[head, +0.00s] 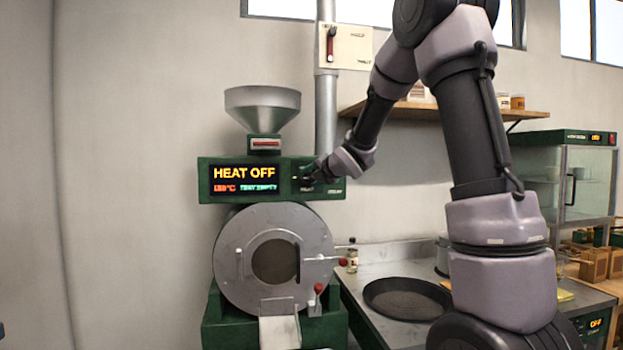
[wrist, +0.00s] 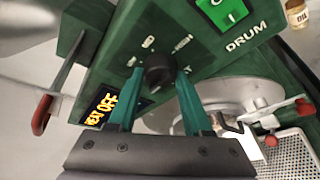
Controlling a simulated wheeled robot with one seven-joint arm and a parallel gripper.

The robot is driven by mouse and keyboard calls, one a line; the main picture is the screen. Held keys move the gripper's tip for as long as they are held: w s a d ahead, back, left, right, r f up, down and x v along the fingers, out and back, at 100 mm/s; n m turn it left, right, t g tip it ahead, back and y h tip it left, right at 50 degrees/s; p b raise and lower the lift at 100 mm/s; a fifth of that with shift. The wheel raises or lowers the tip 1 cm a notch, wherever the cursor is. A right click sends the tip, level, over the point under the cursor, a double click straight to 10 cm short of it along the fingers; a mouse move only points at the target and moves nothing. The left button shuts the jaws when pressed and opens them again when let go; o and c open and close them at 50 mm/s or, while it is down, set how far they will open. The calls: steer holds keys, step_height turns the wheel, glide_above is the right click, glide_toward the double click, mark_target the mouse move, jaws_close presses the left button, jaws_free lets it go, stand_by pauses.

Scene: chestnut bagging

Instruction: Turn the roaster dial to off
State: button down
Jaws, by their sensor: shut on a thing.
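The roaster (head: 270,220) stands against the wall, with a green control box on top. Its display (head: 243,180) reads HEAT OFF in the head view. The display also shows in the wrist view (wrist: 110,105). The black dial (wrist: 159,70) sits on the panel between my fingertips in the wrist view. My gripper (head: 308,174) is at the panel, right of the display, and is shut on the dial. It also shows in the wrist view (wrist: 157,85). My gripper hides most of the dial in the head view.
A metal hopper (head: 262,103) tops the roaster. A DRUM switch (wrist: 222,10) sits beside the dial. A steel counter (head: 385,262) with a round dark pan (head: 405,298) stands to the right. A shelf (head: 405,110) and a glass cabinet (head: 570,175) are behind my arm.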

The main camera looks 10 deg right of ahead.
steer(key=shift+f, duration=0.1)
stand_by(0.3)
steer(key=shift+c, duration=1.6)
jaws_free()
steer(key=v, duration=1.1)
